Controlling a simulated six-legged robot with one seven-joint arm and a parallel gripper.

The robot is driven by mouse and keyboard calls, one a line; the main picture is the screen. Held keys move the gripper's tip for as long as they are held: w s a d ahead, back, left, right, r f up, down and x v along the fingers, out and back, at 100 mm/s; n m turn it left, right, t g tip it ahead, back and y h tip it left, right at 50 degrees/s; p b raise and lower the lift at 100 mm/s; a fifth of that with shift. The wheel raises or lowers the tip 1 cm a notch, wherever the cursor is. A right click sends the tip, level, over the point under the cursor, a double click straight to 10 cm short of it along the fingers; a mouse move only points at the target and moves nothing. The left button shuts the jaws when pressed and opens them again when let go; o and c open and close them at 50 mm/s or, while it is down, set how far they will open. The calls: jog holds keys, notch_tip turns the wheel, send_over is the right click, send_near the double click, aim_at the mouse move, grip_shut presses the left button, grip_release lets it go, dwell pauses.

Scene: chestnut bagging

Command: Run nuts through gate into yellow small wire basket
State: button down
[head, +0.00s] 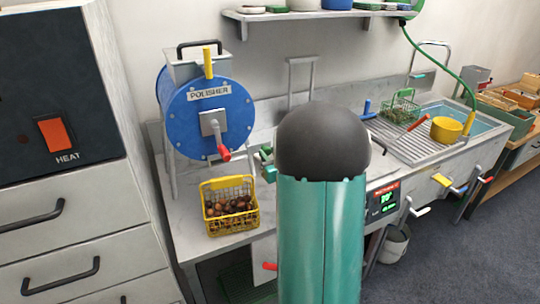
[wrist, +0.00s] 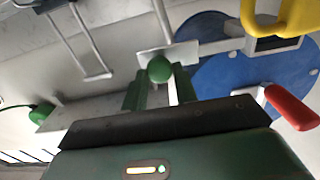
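The yellow small wire basket (head: 233,230) stands upright on the counter with several brown nuts (head: 228,206) in it. The blue polisher drum (head: 188,128) is behind and above it. The wrist view shows the drum (wrist: 222,75) at the right. A green ball knob (wrist: 159,68) on a pale metal plate shows at my gripper (wrist: 160,82). My two green fingers are apart, with the knob between their tips. Whether they press on it is unclear. In the head view my gripper (head: 267,168) is mostly hidden behind my arm, right of the drum.
The drum has a red-handled crank (head: 224,155) and a yellow-topped lever (head: 208,62). The red handle (wrist: 290,107) is close right of my gripper in the wrist view. A sink (head: 475,127), a green wire basket (head: 400,108) and a yellow pot (head: 446,130) are at the right.

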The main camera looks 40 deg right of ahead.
jog(key=shift+w+a, duration=0.3)
jog(key=shift+a, duration=0.65)
jog(key=shift+w+a, duration=0.3)
jog(key=shift+a, duration=0.65)
jog(key=shift+w+a, duration=0.3)
jog(key=shift+a, duration=0.65)
jog(key=c, duration=1.1)
grip_release()
jog(key=shift+a, duration=0.15)
jog(key=shift+s, duration=0.2)
